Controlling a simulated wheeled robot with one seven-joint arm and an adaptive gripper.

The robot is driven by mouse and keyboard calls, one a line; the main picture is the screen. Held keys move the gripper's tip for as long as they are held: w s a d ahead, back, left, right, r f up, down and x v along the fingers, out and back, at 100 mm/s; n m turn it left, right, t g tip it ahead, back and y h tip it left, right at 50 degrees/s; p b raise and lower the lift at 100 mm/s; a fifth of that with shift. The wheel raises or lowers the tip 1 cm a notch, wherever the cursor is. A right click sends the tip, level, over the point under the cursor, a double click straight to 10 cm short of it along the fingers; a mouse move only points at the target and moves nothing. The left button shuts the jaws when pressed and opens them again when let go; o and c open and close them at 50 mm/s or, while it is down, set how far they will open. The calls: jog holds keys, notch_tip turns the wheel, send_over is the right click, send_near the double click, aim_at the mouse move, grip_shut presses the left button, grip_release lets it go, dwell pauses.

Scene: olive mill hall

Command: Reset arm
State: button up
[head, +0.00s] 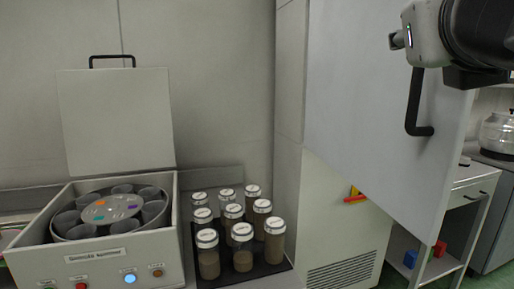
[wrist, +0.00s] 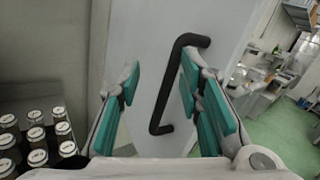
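My gripper (wrist: 160,78) is open in the wrist view, its teal finger pads apart. A black bar handle (wrist: 176,85) on a light grey door (wrist: 145,50) shows between and beyond the fingers. I cannot tell whether they touch it. In the head view my arm is at the top right, in front of the door (head: 370,100). The door stands open, with its handle (head: 414,105) just below my arm. The fingers are not clearly seen in the head view.
A machine (head: 110,255) with its lid (head: 115,120) raised and round cups inside stands at left. Several white-capped jars (head: 242,250) with brown contents stand on a dark tray (head: 262,270). A side table (head: 475,185) and a metal kettle (head: 497,132) are at right.

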jog(key=a+f+n+g+y+p, duration=0.25)
jog(key=a+f+n+y, duration=0.2)
jog(key=n, duration=0.75)
jog(key=a+f+n+g+y+p, duration=0.1)
jog(key=a+f+n+y+p, duration=0.35)
jog(key=n, duration=0.75)
jog(key=s+d+f+n+g+h+p, duration=0.1)
jog(key=s+d+f+n+g, duration=0.3)
jog(key=s+f+n+g, duration=0.1)
jog(key=s+d+f+n+g+h+p, duration=0.1)
jog(key=s+d+f+n+g+p, duration=0.1)
jog(key=s+d+f+n+g, duration=0.3)
jog(key=s+f+n, duration=0.3)
jog(key=s+f, duration=0.1)
jog(key=s, duration=0.1)
jog(key=shift+s+h, duration=0.25)
jog(key=shift+h, duration=0.15)
